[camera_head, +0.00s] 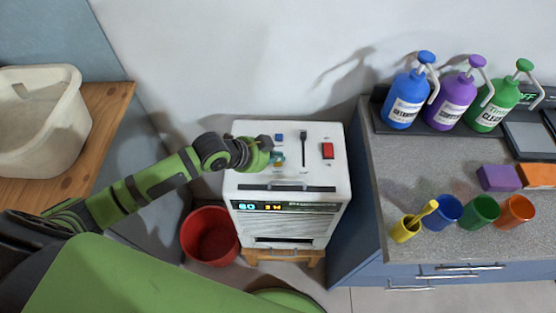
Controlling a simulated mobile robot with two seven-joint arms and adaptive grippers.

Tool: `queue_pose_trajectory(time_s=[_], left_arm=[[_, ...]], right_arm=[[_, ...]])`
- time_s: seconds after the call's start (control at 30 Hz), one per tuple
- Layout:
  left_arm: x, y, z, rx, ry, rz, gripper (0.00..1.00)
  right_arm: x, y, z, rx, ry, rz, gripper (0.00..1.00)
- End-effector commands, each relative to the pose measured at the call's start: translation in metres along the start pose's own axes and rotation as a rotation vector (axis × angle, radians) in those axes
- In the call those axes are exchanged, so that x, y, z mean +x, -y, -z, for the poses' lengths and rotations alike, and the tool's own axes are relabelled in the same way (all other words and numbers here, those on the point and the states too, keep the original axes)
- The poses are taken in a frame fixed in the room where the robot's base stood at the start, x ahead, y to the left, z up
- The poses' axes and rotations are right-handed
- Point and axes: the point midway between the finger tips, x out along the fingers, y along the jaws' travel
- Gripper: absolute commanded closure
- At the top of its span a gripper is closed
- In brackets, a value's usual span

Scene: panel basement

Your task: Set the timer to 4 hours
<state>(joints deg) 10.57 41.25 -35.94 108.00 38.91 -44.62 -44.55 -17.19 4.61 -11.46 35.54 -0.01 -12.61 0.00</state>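A white box-shaped machine (290,187) stands on a small wooden stool. Its top has a blue button (279,137), a black slider lever in a slot (303,147) and a red switch (327,150). The front display (271,206) shows cyan digits that look like 60 or 80 and orange characters that look like "3 H". My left gripper (274,156) is over the left part of the top panel, close to a small teal part below the blue button. The arm and gripper partly hide that area. The fingers are too small and dark to tell whether they touch anything. My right gripper is out of view.
A red bucket (209,238) stands on the floor left of the machine. A white basin (42,120) sits on a wooden top at left. The grey counter (400,166) at right holds pump bottles (404,100), coloured cups (480,212) and sponges (498,178).

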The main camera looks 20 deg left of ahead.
Motion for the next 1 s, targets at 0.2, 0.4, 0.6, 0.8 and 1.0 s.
queue_pose_trajectory(time_s=[0.2,0.4,0.6,0.8,1.0], left_arm=[[-0.0001,0.0003,0.0001,0.000,0.000,0.000,1.00],[0.0008,-0.0005,-0.0006,0.000,0.000,0.000,1.00],[0.0025,-0.0017,-0.0018,0.001,0.000,0.000,1.00],[0.0042,-0.0030,-0.0031,0.001,0.000,0.000,1.00],[0.0060,-0.0046,-0.0046,0.000,0.001,-0.001,1.00]], right_arm=[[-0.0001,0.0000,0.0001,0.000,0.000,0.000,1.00],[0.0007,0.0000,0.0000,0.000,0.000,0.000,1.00],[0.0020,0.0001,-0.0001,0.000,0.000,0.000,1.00],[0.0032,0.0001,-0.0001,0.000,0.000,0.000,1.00],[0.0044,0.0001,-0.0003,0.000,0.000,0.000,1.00]])
